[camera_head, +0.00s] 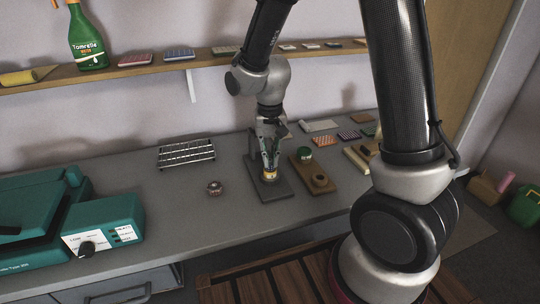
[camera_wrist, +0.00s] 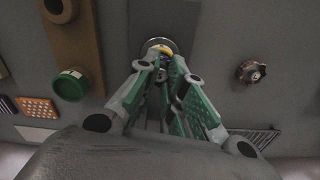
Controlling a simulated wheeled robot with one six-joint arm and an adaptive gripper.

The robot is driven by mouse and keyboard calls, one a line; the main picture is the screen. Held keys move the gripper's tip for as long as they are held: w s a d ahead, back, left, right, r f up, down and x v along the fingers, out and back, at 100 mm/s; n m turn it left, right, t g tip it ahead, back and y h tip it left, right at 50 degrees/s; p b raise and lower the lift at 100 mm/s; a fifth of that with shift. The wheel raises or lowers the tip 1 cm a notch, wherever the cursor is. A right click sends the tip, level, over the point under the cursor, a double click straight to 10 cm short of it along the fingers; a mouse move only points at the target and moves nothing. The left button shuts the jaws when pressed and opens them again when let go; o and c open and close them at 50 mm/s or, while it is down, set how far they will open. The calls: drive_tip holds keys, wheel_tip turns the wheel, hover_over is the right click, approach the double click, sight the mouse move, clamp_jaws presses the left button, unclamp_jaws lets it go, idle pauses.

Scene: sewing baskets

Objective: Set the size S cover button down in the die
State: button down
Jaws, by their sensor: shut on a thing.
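My gripper (camera_head: 270,158) points down over the grey base plate (camera_head: 281,191), with its green-padded fingers close together. In the wrist view my gripper (camera_wrist: 166,66) is shut on the small cover button (camera_wrist: 163,58), of which only a bluish bit shows between the fingertips. The rest of the button is hidden by the fingers. The die (camera_wrist: 152,42) is a round metal piece with a yellow part, directly at the fingertips. The yellow part also shows below the fingers in the head view (camera_head: 269,176). I cannot tell whether the button touches the die.
A wooden block (camera_head: 314,174) with a green-topped round piece (camera_head: 304,155) and a dark ring stands close at the right. A teal machine (camera_head: 65,225) fills the left end.

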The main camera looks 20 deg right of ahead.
drive_tip(key=shift+f, duration=0.55)
drive_tip(key=c, duration=1.4)
unclamp_jaws()
drive_tip(key=shift+c, duration=0.2)
drive_tip(key=shift+r, duration=0.15)
wheel_tip(320, 180, up, 12)
